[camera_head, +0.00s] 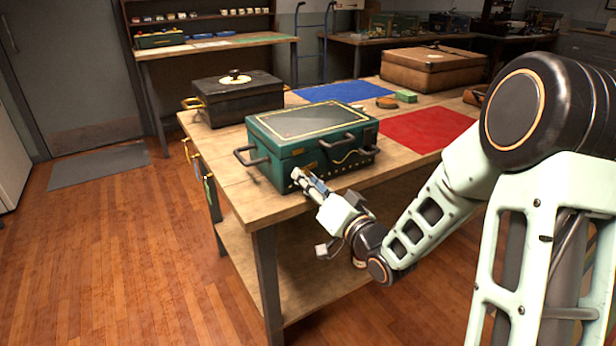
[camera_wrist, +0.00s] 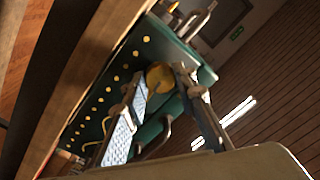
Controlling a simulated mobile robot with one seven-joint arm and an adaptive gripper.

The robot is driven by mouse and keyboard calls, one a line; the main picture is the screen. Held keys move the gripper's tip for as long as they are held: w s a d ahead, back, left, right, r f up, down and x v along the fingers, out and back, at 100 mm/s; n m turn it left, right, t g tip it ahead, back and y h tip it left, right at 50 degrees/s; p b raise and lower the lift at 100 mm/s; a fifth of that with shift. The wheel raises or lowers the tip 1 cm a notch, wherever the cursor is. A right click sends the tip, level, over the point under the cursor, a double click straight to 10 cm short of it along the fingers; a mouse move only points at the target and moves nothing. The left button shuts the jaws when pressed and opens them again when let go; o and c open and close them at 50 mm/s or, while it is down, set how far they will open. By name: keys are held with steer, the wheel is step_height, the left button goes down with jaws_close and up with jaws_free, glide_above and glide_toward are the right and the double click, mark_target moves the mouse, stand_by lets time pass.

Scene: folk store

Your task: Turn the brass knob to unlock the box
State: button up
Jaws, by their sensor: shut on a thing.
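The dark green box (camera_head: 290,165) with a grey lid panel, gold trim and metal handles stands near the front edge of the wooden table, lid down. It also fills the middle of the wrist view (camera_wrist: 130,72), tilted, with a row of brass studs. The round brass knob (camera_wrist: 160,76) is on its front face, between my two fingertips. My gripper (camera_head: 306,181) is at the lower front of the box and shut on the knob; its fingers show in the wrist view (camera_wrist: 160,84). In the head view my fingers hide the knob.
A black box (camera_head: 238,100) stands at the left on the table (camera_head: 228,165). A red mat (camera_head: 425,130), a blue mat (camera_head: 343,91) and a brown case (camera_head: 433,68) lie behind and right.

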steer(key=shift+m+p, duration=0.35)
steer(key=shift+m, duration=0.65)
steer(key=o, duration=1.2)
steer(key=shift+c, duration=0.2)
steer(key=v, duration=0.7)
steer(key=shift+s, duration=0.3)
steer(key=shift+d, duration=0.1)
